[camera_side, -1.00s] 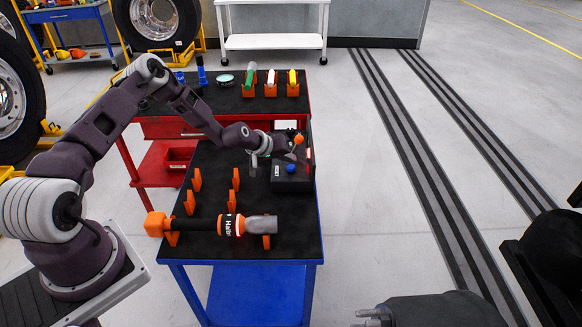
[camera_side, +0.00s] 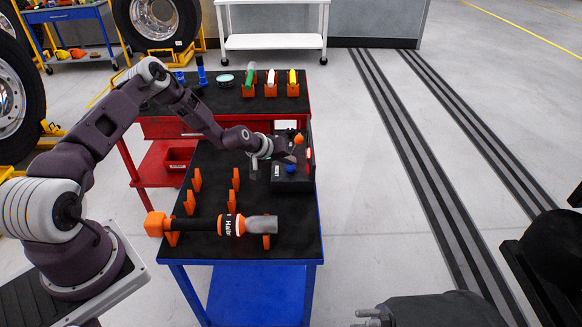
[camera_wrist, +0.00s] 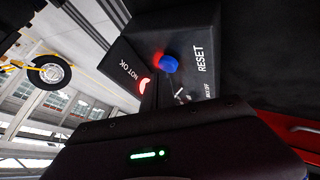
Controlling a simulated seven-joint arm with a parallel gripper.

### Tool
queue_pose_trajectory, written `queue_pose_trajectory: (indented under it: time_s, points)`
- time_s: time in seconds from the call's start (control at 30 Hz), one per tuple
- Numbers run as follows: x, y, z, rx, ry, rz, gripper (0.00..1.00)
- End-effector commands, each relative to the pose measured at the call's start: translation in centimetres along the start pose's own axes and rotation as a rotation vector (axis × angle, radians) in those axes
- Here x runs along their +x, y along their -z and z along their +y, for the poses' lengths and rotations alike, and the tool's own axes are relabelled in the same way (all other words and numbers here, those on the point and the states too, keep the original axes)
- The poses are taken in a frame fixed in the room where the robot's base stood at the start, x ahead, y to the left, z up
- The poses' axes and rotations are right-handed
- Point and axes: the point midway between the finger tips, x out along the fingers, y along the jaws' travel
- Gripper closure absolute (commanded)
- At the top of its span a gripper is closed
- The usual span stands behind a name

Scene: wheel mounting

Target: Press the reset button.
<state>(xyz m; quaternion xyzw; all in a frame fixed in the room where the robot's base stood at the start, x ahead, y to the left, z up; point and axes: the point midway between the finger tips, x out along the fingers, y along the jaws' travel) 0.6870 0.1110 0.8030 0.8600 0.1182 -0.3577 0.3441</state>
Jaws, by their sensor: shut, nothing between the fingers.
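The blue reset button (camera_wrist: 169,63) sits on a dark box (camera_wrist: 195,30) next to the printed word RESET in the wrist view. In the side view the blue button (camera_side: 291,169) shows on the box (camera_side: 292,184) at the right edge of the cart. My gripper (camera_side: 291,158) is shut and empty, just above and behind the button in that view. I cannot tell whether it touches the button. A lit red NOT OK lamp (camera_wrist: 145,86) is on the box in the wrist view.
An orange-and-black tool (camera_side: 205,225) lies on orange holders at the front of the cart. An orange ball-like knob (camera_side: 298,139) is close to my gripper. Colored tools stand in holders (camera_side: 271,90) at the back. The floor (camera_side: 365,200) right of the cart is clear.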

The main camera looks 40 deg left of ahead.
Motion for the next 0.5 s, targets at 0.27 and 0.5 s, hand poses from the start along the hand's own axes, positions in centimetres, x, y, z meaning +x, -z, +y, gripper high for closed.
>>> queue_pose_trajectory:
  time_s: [0.27, 0.5]
  points:
    - [0.10, -0.07, -0.07, 0.000, 0.000, 0.000, 1.00]
    - [0.30, -0.21, -0.22, 0.000, 0.000, 0.000, 1.00]
